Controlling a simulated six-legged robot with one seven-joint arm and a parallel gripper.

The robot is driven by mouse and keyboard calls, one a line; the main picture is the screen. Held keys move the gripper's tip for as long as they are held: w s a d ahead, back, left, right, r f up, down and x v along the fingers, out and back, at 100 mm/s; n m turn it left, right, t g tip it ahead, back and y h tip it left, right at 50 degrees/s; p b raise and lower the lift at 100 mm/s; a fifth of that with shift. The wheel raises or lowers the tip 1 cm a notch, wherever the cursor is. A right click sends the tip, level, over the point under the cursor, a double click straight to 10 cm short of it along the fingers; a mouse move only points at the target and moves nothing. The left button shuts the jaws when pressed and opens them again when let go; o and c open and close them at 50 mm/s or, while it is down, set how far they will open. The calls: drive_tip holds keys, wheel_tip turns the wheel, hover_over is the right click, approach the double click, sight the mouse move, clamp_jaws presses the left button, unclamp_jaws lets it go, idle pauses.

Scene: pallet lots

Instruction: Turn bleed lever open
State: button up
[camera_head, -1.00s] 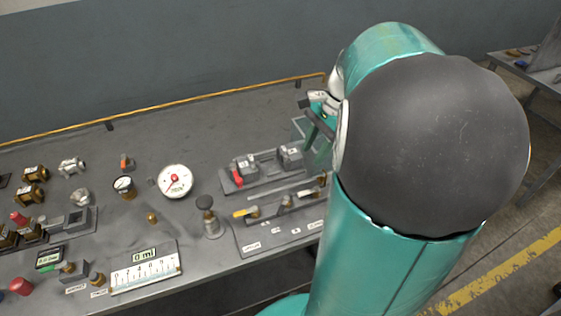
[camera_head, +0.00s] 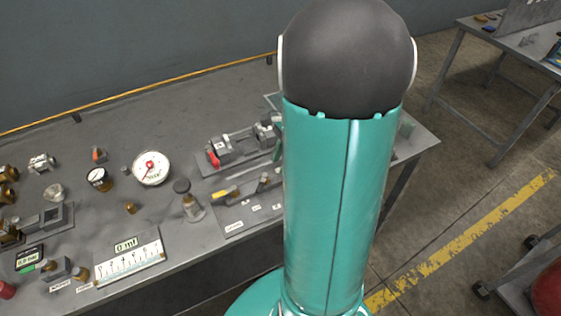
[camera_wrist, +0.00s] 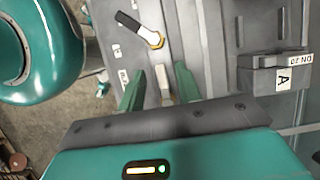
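A labelled panel (camera_head: 237,226) with several small levers lies on the bench; its label text is too small to read, so I cannot tell which is the bleed lever. In the wrist view, a slim pale lever (camera_wrist: 162,78) with a brass-coloured base lies between the two green fingers of my gripper (camera_wrist: 160,76). The fingers stand apart, with visible space on both sides of it; contact cannot be told. A second lever (camera_wrist: 139,29), with a dark handle and a brass pivot, lies beyond the fingertips. In the head view my arm hides my gripper and the panel's right part.
Left of the panel stand a dark-knobbed valve (camera_head: 190,203), a round white gauge (camera_head: 152,168) and a 0 ml scale (camera_head: 129,259). A red-handled valve (camera_head: 215,155) sits behind the panel.

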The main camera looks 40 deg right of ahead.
drive_tip(key=shift+a+f, duration=0.2)
drive_tip(key=shift+f, duration=0.35)
drive_tip(key=shift+c, duration=0.2)
clamp_jaws()
